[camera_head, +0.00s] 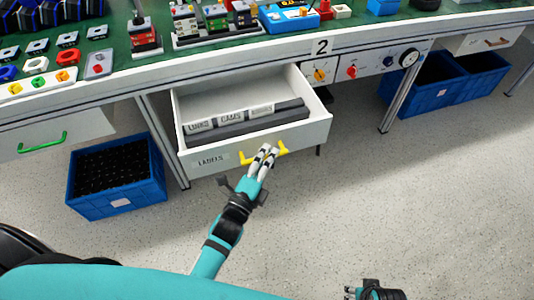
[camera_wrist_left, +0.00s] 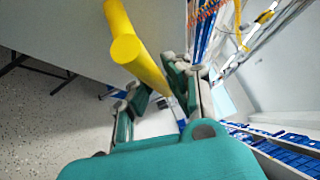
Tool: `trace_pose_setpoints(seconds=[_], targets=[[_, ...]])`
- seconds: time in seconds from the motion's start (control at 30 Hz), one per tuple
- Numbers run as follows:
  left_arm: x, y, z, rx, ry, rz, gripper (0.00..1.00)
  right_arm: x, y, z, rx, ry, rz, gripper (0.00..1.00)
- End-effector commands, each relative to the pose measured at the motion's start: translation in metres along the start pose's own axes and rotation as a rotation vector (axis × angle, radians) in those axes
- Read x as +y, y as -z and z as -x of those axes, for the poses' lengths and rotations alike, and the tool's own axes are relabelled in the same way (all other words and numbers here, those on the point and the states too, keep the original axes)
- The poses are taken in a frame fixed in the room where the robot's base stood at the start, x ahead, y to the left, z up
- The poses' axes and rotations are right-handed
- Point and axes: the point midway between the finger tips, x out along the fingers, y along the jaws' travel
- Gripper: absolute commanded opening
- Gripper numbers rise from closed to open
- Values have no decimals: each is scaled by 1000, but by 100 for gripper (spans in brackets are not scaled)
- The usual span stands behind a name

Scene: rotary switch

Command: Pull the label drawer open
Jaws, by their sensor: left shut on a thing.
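The label drawer (camera_head: 205,160) is pulled out from under the workbench. Its white front carries the word LABELS and a yellow handle (camera_head: 248,158). Inside are grey compartments with label boxes marked LUGS, CAMS and a third word too small to read. My left gripper (camera_head: 265,157) is shut on the yellow handle, near its right part. In the left wrist view the yellow handle (camera_wrist_left: 130,50) runs down between the fingers of the left gripper (camera_wrist_left: 158,88).
The workbench (camera_head: 360,35) above holds switches, buttons and small parts. Another drawer with a green handle (camera_head: 42,143) is at left. A blue crate (camera_head: 118,205) stands on the floor left of the open drawer, and blue crates (camera_head: 415,95) stand at right. The floor in front is clear.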

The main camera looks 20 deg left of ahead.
Motion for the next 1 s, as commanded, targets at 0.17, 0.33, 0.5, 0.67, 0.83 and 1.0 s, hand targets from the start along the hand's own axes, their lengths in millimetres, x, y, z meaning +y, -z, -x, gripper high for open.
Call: trace_pose_setpoints(seconds=[0.17,0.33,0.5,0.67,0.83,1.0], targets=[[6,-1,2,-1,-15,-4,23,0,0,0,0,0,0,40],[4,-1,1,-1,-9,-2,37,0,0,0,-1,0,0,40],[2,0,1,0,-6,-1,37,0,0,0,0,0,0,40],[2,0,10,-1,-7,0,37,1,1,1,2,-1,-1,40],[3,-1,41,-1,-10,0,37,0,1,1,1,0,0,40],[3,0,79,-1,-11,-2,37,0,0,0,1,0,0,40]])
